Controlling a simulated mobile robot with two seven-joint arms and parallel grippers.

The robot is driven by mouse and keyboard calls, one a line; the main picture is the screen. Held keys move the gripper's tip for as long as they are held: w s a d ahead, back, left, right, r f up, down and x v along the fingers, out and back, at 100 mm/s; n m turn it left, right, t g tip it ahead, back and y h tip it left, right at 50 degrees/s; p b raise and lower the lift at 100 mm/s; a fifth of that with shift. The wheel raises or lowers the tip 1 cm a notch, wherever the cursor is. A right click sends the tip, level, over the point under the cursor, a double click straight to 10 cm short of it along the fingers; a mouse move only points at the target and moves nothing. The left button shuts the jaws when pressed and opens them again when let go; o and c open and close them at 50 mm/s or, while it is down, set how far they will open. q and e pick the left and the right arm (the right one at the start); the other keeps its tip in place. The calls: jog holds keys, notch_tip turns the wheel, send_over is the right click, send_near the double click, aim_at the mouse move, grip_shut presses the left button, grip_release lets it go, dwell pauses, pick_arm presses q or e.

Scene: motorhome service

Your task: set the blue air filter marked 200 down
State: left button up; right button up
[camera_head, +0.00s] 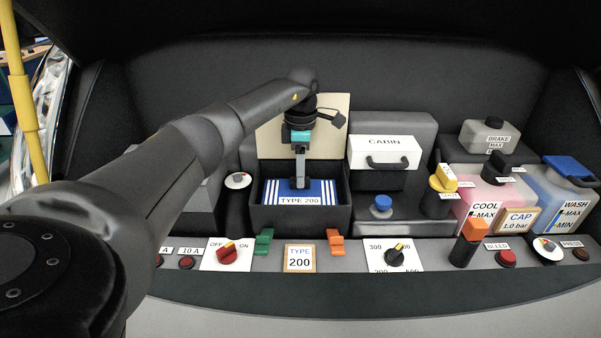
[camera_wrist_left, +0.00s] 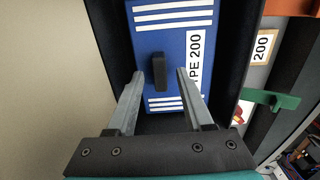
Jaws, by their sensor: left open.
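The blue air filter (camera_head: 322,188) with white stripes and the label TYPE 200 lies in the open dark filter box (camera_head: 260,217). In the left wrist view the filter (camera_wrist_left: 178,38) shows a black grip tab (camera_wrist_left: 159,72) standing on its face. My left gripper (camera_head: 300,184) is over the filter, pointing down. In the left wrist view its jaws (camera_wrist_left: 160,76) are open, one on each side of the tab, with gaps visible. Contact with the filter cannot be told. My right gripper is not in view.
A beige lid (camera_head: 335,120) stands upright behind the box. A white CABIN cover (camera_head: 384,152) is to the right, then coolant (camera_head: 482,195) and wash (camera_head: 565,190) tanks.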

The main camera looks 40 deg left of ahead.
pick_arm(q)
notch_tip(320, 180, up, 12)
jog(key=p, duration=0.1)
jog(key=shift+f+p, duration=0.25)
jog(key=shift+p, duration=0.15)
dwell(0.9)
